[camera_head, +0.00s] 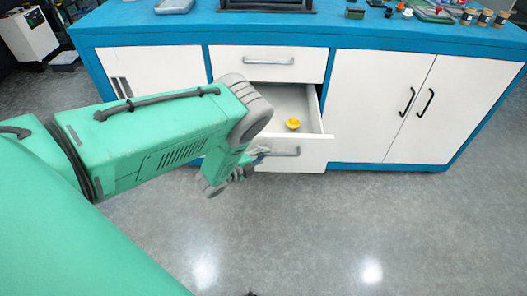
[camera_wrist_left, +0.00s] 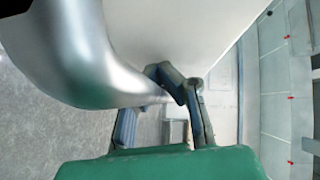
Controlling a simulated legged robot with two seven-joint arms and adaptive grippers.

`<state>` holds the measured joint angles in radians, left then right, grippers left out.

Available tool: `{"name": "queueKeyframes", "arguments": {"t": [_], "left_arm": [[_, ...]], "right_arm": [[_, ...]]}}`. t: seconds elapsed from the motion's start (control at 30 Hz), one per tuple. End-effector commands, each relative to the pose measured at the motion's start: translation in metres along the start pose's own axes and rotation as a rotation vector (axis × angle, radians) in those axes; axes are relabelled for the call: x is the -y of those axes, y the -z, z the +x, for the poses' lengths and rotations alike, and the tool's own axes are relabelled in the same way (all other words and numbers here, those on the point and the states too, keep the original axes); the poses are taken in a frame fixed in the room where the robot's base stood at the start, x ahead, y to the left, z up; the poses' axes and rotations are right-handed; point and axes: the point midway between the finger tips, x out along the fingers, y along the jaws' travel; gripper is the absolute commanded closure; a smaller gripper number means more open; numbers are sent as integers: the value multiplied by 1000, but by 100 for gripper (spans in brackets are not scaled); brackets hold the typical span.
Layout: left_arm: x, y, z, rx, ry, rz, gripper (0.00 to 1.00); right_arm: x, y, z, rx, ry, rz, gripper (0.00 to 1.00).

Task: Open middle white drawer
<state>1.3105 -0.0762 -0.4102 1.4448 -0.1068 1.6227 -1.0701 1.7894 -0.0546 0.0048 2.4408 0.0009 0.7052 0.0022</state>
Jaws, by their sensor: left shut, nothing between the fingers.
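The white drawer (camera_head: 310,150) in the middle column of the blue cabinet stands pulled out, below a closed white top drawer (camera_head: 228,58). A small yellow object (camera_head: 293,124) lies inside it. Its grey bar handle (camera_head: 287,153) shows partly beside my left gripper (camera_head: 258,157). The gripper is at the left part of the drawer front, partly covered by my green arm. In the left wrist view the gripper's fingers (camera_wrist_left: 184,88) are shut with nothing between them, near the large silver handle (camera_wrist_left: 85,45) and the white front (camera_wrist_left: 190,30). I cannot tell whether they touch the handle.
White double doors (camera_head: 375,110) with black handles are shut on the right. Another white door (camera_head: 155,70) is on the left. The blue worktop (camera_head: 330,25) carries trays and several small jars. The grey floor (camera_head: 340,230) in front is clear.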

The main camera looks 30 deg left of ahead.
Motion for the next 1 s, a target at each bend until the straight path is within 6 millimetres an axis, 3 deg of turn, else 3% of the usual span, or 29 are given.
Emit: {"name": "queueKeyframes", "arguments": {"t": [0.13, 0.2, 0.23, 0.63, 1.0], "left_arm": [[2, 7, 4, -12, 6, 0, 98], [2, 6, 3, -10, 5, 1, 74], [2, 6, 3, -9, 4, 1, 69], [-1, 0, -7, 0, -2, -1, 69], [0, 4, -79, -1, -5, 3, 69]], "right_arm": [[0, 0, 0, 0, 0, 0, 60], [0, 0, 0, 0, 0, 0, 60], [0, 0, 0, 0, 0, 0, 60], [0, -2, -1, -2, -1, 0, 60], [-1, -2, 0, -3, 1, 0, 60]]}}
